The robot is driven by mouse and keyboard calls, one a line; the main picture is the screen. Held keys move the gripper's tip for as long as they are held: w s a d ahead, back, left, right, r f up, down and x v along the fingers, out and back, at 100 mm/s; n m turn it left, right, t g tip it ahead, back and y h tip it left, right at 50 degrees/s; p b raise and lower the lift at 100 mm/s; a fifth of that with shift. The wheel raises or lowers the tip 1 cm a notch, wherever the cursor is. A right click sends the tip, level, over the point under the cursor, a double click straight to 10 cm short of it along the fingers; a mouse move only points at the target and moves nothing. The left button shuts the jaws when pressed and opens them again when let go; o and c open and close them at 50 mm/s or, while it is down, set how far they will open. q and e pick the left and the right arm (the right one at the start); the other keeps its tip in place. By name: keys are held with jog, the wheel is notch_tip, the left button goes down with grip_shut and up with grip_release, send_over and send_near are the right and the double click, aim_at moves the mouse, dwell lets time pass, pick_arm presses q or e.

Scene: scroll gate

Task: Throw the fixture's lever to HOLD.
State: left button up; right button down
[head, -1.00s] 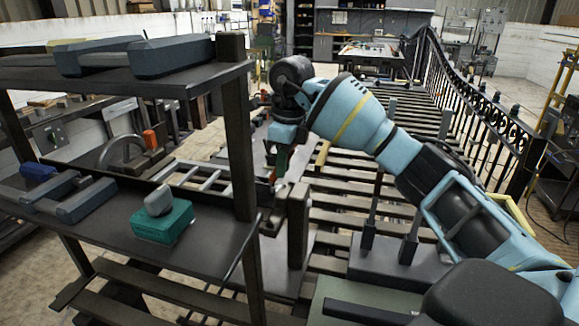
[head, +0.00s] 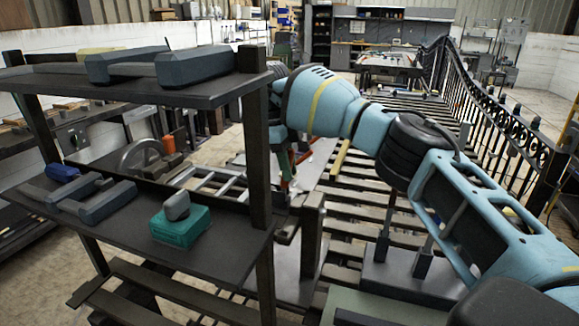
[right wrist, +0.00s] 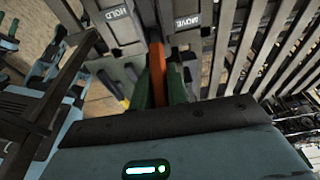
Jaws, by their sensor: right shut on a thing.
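The fixture's lever has an orange-red grip (right wrist: 157,62) and shows in the right wrist view, between the green fingers of my right gripper (right wrist: 160,82). The gripper is shut on it. Beyond it are dark plates, one marked HOLD (right wrist: 120,13) at left and one marked MOVE (right wrist: 187,19) at right. The lever stands in the gap between these labels; I cannot tell its exact setting. In the head view my right gripper (head: 288,168) reaches down behind the shelf post, which partly hides it. The fixture is mostly hidden there. My left gripper is not in view.
A dark shelf rack (head: 262,140) stands close at the left of my right arm. Its lower board carries a teal box (head: 180,227) and grey handled tools (head: 105,203). A slatted platform (head: 350,215) lies under the arm. An iron railing (head: 490,105) runs along the right.

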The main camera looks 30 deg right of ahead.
dwell(0.3)
jog(key=c, duration=1.4)
grip_release()
jog(key=shift+o, duration=0.2)
jog(key=v, duration=0.7)
jog(key=shift+r, duration=0.35)
jog(key=shift+w, duration=0.1)
